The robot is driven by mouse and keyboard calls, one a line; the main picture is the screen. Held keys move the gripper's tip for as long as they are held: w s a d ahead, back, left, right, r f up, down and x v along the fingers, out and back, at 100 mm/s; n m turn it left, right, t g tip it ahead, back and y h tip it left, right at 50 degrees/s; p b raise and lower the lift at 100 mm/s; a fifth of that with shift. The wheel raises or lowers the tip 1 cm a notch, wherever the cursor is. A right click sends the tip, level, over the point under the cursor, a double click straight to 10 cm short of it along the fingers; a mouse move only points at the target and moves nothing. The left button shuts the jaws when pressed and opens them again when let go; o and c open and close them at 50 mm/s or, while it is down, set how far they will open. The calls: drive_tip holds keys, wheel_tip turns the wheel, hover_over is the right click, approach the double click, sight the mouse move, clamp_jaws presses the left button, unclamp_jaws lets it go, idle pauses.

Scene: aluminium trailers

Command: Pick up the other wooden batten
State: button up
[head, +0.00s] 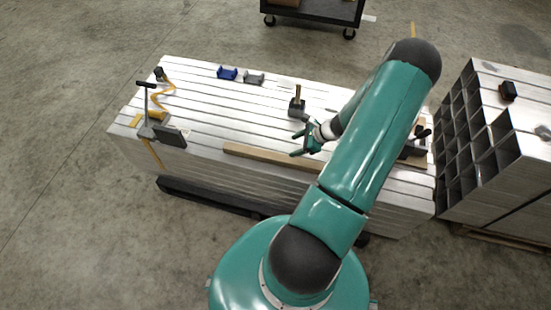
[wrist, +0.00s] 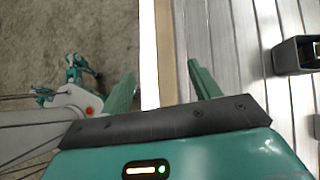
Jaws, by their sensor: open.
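A long, light-brown wooden batten (head: 262,154) lies flat along the near edge of the aluminium stack (head: 200,140) in the head view. Its right part passes behind my arm. My gripper (head: 297,144) is above the stack, close to the batten, with its fingers apart. In the wrist view the tan batten (wrist: 167,50) runs up the picture between the two open green fingers of my gripper (wrist: 161,70). A bright white strip runs along the batten's left side. I cannot tell the height between fingers and batten. Nothing is held.
A dark mallet-like tool (head: 297,108) stands just beyond my gripper. Blue (head: 227,73) and grey (head: 254,78) small parts lie at the far edge. A clamp (head: 160,130) is at the left end. A stack of square tubes (head: 490,140) stands at right, and a cart (head: 318,11) behind.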

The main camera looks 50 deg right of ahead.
drive_tip(key=f, duration=0.1)
drive_tip(key=m, duration=0.1)
drive_tip(key=s+f, duration=0.1)
drive_tip(key=shift+d+f, duration=0.3)
approach(277, 156)
drive_tip(key=shift+m+t, duration=0.3)
drive_tip(key=x, duration=0.5)
drive_tip(key=shift+s+a, duration=0.25)
drive_tip(key=shift+a, duration=0.05)
drive_tip(key=x, duration=0.6)
drive_tip(key=shift+d, duration=0.3)
drive_tip(key=c, duration=1.3)
